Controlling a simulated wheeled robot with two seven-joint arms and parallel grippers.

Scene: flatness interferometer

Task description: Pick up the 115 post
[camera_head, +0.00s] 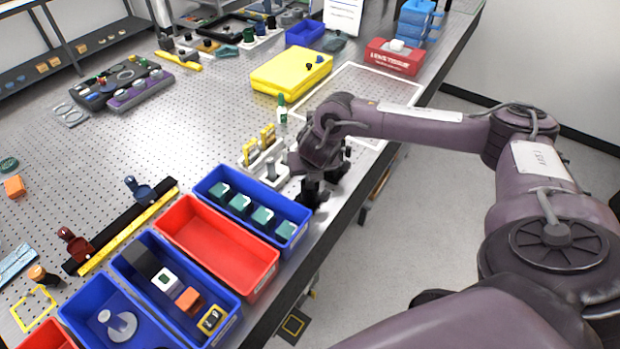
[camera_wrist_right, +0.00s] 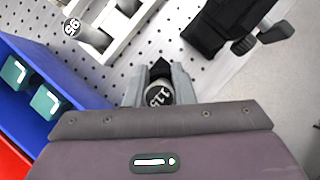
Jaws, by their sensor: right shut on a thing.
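The 115 post (camera_wrist_right: 158,93) is a small round post whose pale end face carries the number 115. It sits between the two fingers of my right gripper (camera_wrist_right: 160,88), which is shut on it. In the head view my right gripper (camera_head: 312,192) points down beside the right end of the blue bin with teal blocks, close to the bench edge. The gripper hides the post there. My left gripper is in neither view.
A second post (camera_wrist_right: 80,32), marked with a two-digit number, stands by a white rack (camera_wrist_right: 118,28). The blue bin (camera_head: 215,171) and a red bin (camera_head: 215,245) are left of the gripper. A black object (camera_wrist_right: 215,30) is close by. The bench edge drops to the floor at right.

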